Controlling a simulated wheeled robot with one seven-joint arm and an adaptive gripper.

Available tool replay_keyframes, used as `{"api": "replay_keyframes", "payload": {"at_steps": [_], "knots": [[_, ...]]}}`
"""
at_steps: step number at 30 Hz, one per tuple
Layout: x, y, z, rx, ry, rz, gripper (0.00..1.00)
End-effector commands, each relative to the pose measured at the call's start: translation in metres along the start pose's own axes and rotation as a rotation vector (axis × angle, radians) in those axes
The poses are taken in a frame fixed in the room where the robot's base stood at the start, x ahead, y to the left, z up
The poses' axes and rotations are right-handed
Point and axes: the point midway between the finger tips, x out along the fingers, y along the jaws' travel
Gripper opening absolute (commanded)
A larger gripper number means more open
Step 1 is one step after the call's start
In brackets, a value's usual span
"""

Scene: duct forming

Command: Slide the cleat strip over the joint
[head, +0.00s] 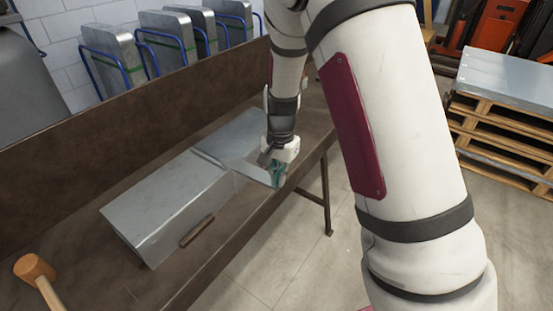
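Two grey sheet-metal duct sections lie end to end on the brown bench: the near one (165,205) and the far one (235,140). Their joint (208,160) shows as a line across the top, with a slight offset. A short brown bar (197,230) lies by the near section's front side.
A wooden mallet (36,272) lies at the bench's near left. A raised brown board (130,110) runs along the bench's back. Grey panels in blue racks (110,55) stand behind it. Pallets with sheet metal (505,110) stand at right. The floor before the bench is clear.

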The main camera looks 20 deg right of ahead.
Motion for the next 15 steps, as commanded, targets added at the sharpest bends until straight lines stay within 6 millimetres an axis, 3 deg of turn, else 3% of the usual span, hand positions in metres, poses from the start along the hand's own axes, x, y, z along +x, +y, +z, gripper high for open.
{"api": "replay_keyframes", "payload": {"at_steps": [5,15], "knots": [[-0.006,0.004,0.003,0.053,0.0,-0.001,0.0],[0.009,0.001,0.002,0.053,-0.001,0.0,0.0]]}}
